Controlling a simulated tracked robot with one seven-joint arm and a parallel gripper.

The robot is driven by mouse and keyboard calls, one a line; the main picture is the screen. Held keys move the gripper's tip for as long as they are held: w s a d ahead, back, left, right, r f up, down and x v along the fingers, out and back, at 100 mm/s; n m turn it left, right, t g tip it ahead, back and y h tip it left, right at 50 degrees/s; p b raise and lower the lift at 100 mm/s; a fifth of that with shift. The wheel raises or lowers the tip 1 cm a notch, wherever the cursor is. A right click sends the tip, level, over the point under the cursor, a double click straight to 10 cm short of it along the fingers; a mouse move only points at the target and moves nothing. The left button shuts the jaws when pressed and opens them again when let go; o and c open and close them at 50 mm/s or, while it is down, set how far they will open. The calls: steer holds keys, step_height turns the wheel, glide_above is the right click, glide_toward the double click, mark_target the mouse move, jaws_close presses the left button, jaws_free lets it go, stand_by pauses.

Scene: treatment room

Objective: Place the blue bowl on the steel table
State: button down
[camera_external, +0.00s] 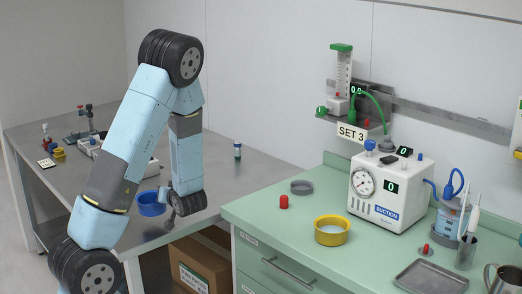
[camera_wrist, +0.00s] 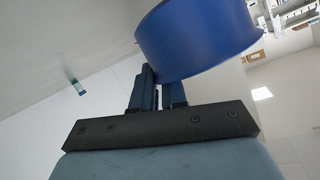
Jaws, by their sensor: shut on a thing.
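The blue bowl (camera_external: 151,207) appears at the front right part of the steel table (camera_external: 213,170) in the external view. My gripper (camera_external: 166,196) is beside the bowl's right side, at the end of my lowered arm. In the wrist view the blue bowl (camera_wrist: 195,42) is large and close, and my gripper (camera_wrist: 160,82) is shut on its wall. The fingertips are partly hidden behind the bowl. I cannot tell whether the bowl's base touches the steel table or is slightly above it.
A small green-capped vial (camera_external: 237,150) stands on the steel table near the wall. Several small items and a device lie at its left. The green counter (camera_external: 260,215) at right holds a yellow bowl (camera_external: 331,231), red cap (camera_external: 284,202) and suction unit (camera_external: 386,190). A cardboard box (camera_external: 197,268) is below.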

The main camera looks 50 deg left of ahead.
steer(key=shift+f, duration=2.1)
steer(key=c, duration=1.2)
jaws_free()
steer(key=shift+o, duration=0.2)
